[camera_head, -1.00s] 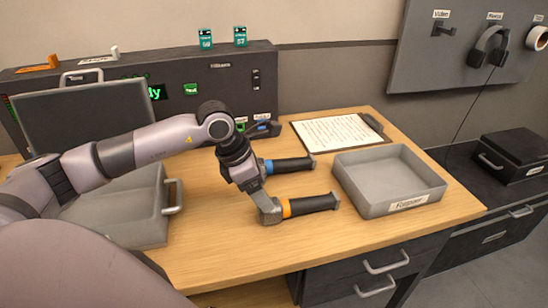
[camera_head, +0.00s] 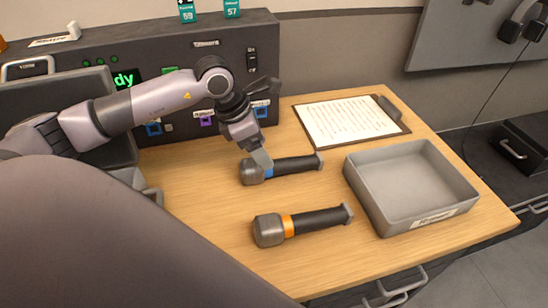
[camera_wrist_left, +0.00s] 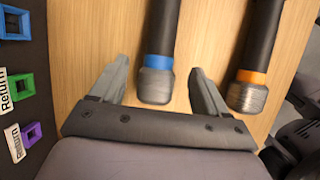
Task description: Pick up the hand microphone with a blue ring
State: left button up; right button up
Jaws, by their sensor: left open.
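The microphone with a blue ring (camera_head: 290,166) lies on the wooden desk, its grey head to the left and black handle to the right. In the left wrist view the blue-ring microphone (camera_wrist_left: 160,60) has its head between the two fingers. My left gripper (camera_head: 260,160) is open at its head and blue ring; in the head view it hides part of the ring. The wrist view shows the left gripper (camera_wrist_left: 155,82) with its fingers apart on either side. A second microphone with an orange ring (camera_head: 305,223) lies nearer the front. My right gripper is not in view.
A grey tray (camera_head: 362,196) stands right of the microphones. A clipboard with paper (camera_head: 345,120) lies behind. A dark console (camera_head: 190,50) runs along the back left, with coloured sockets (camera_wrist_left: 18,88) near the gripper. Bare desk shows between the microphones.

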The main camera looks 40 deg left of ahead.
aim_at(282, 166)
pick_arm(q)
jog(key=shift+p+x, duration=0.55)
jog(key=shift+x, duration=3)
jog(key=c, duration=0.9)
jog(key=shift+c, duration=0.6)
jog(key=shift+r, duration=0.15)
